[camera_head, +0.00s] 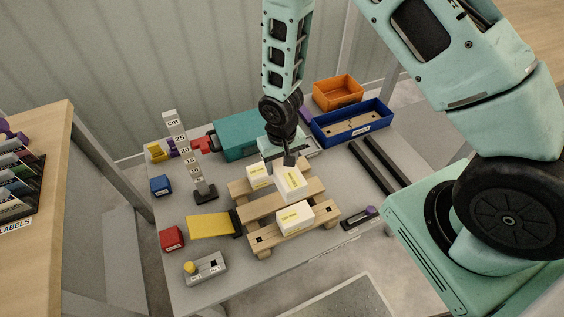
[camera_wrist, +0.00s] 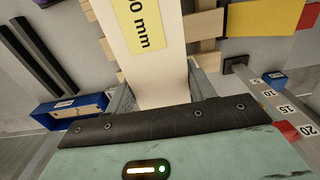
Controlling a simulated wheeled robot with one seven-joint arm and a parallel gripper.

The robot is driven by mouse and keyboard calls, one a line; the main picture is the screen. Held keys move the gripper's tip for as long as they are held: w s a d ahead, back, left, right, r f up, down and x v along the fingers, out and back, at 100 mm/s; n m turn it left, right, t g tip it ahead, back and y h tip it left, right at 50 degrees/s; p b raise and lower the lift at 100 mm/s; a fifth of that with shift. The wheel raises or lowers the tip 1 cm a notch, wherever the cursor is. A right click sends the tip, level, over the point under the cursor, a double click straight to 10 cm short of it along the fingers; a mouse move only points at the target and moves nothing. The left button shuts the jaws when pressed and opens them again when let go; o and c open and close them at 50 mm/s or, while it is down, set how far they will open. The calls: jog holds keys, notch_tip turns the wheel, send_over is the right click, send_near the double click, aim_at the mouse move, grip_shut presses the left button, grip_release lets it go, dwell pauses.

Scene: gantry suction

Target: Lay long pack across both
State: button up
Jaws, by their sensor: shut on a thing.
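My gripper (camera_head: 284,163) is shut on a long white pack (camera_head: 291,184) with a yellow label. In the wrist view the pack (camera_wrist: 162,72) stretches away between the fingers, with "0 mm" readable on its label. Two other white packs with yellow labels are on the wooden pallet (camera_head: 257,208): a back pack (camera_head: 258,178) and a front pack (camera_head: 295,218). The held pack is over the middle of the pallet, between these two in the picture, and partly covers the back one. I cannot tell whether it touches either.
A height scale (camera_head: 189,155) stands left of the pallet, near a yellow plate (camera_head: 209,226). A teal box (camera_head: 237,137), blue tray (camera_head: 351,124) and orange tray (camera_head: 338,92) are behind. Two dark bars (camera_head: 378,163) lie on the right.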

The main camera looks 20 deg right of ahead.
jog(key=shift+f+b, duration=2.1)
jog(key=shift+f, duration=0.8)
jog(key=shift+f+b, duration=0.65)
jog(key=shift+f, duration=0.4)
jog(key=o, duration=1.4)
notch_tip(320, 180, up, 18)
jog(key=shift+f, duration=0.25)
